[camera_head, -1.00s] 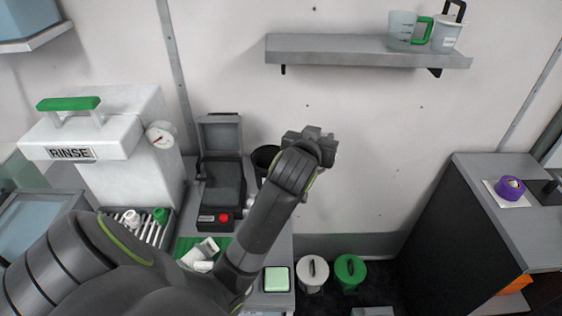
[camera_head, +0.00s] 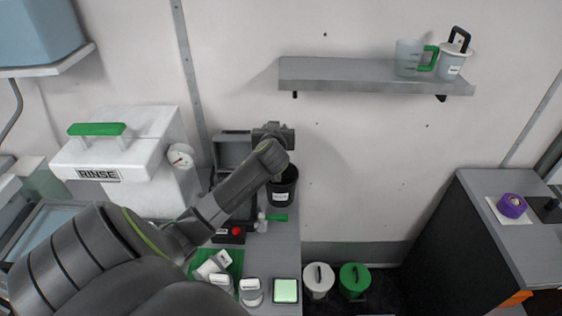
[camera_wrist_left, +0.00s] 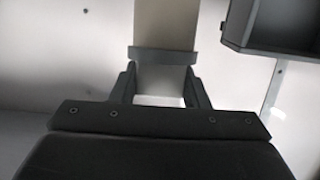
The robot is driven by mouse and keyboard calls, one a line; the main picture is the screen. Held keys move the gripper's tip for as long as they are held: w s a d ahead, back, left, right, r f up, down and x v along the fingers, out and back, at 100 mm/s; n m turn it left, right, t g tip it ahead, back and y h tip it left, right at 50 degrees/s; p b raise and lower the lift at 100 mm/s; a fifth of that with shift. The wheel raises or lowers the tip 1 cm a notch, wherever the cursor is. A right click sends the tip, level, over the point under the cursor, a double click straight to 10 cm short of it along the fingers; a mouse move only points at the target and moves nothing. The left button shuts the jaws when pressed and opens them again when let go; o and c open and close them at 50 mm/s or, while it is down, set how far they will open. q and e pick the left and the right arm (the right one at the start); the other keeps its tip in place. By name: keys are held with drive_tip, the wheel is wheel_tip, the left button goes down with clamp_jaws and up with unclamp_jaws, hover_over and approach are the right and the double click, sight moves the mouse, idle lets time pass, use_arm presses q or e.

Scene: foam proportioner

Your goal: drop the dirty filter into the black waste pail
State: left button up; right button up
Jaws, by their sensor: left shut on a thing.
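My left gripper (camera_head: 272,134) is at the back of the counter, just above and slightly left of the black waste pail (camera_head: 283,188) in the head view. In the left wrist view the gripper (camera_wrist_left: 161,82) is shut on a beige piece with a grey band, which I take as the dirty filter (camera_wrist_left: 167,24). The filter cannot be made out in the head view, where my arm and gripper hide it. The pail stands upright with a white label; my forearm covers part of its left side. My right gripper is not in view.
A grey case (camera_head: 232,148) with a raised lid stands left of the pail. A white RINSE box (camera_head: 125,160) is further left. A wall shelf (camera_head: 370,76) holds jugs above right. White (camera_head: 318,281) and green (camera_head: 354,281) lidded bins stand on the floor.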

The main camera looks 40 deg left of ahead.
use_arm(q)
wheel_tip(320, 180, down, 4)
drive_tip(key=b, duration=0.3)
drive_tip(key=shift+f+b, duration=0.8)
drive_tip(key=shift+b, duration=0.2)
drive_tip(key=o, duration=1.3)
drive_tip(key=shift+s+d, duration=0.1)
drive_tip(key=b+v, duration=0.3)
drive_tip(key=v, duration=1.4)
drive_tip(key=shift+r, duration=0.15)
